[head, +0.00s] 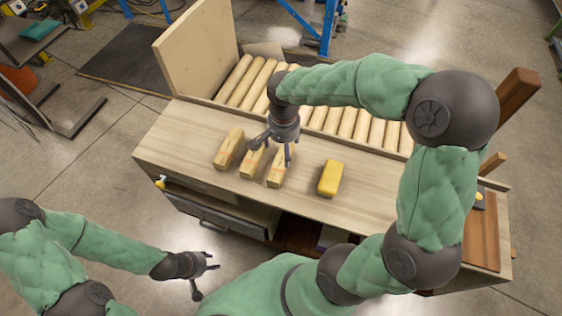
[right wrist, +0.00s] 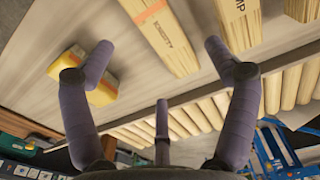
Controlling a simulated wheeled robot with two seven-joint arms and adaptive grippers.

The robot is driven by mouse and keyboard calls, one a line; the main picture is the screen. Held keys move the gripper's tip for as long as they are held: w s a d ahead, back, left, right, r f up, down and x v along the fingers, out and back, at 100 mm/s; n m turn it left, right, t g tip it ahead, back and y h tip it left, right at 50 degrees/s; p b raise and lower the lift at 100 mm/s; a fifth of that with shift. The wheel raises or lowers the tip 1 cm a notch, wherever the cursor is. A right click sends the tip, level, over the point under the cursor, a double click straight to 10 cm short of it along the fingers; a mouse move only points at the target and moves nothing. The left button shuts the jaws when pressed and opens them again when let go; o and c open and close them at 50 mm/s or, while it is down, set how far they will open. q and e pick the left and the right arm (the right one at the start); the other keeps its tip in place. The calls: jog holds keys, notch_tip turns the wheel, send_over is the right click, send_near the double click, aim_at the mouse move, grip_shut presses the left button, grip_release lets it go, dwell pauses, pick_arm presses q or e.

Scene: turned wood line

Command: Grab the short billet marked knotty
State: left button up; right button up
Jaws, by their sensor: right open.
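Three short wooden billets lie in a row on the bench: a left one (head: 228,149), a middle one (head: 251,164) and a right one (head: 279,170). In the right wrist view, the right billet (right wrist: 160,36) has an orange mark and small dark print I cannot read surely. The middle billet (right wrist: 236,38) shows large letters ending in "MP". The third (right wrist: 302,10) is cut off by the frame. I cannot read "knotty" on any. My right gripper (head: 271,150) is open and empty above the middle and right billets. My left gripper (head: 204,276) is open and empty, off the bench's front.
A yellow block (head: 330,178) lies right of the billets. Long round wooden rods (head: 245,80) fill a tray behind them, with an upright board (head: 196,48) at its left end. The bench (head: 175,140) is clear at the left. A drawer (head: 212,213) is below.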

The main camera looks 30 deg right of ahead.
aim_at(283, 161)
notch_tip(283, 161, down, 4)
jog(key=shift+w+d+r+b, duration=0.1)
jog(key=shift+r+b, duration=0.05)
jog(key=shift+b, duration=0.3)
jog(key=shift+f+b, duration=0.3)
jog(key=shift+f, duration=0.15)
jog(key=f, duration=0.1)
jog(key=f+b, duration=0.2)
jog(key=f, duration=0.1)
jog(key=shift+s+f, duration=0.1)
jog(key=shift+s, duration=0.15)
jog(key=c, duration=1.4)
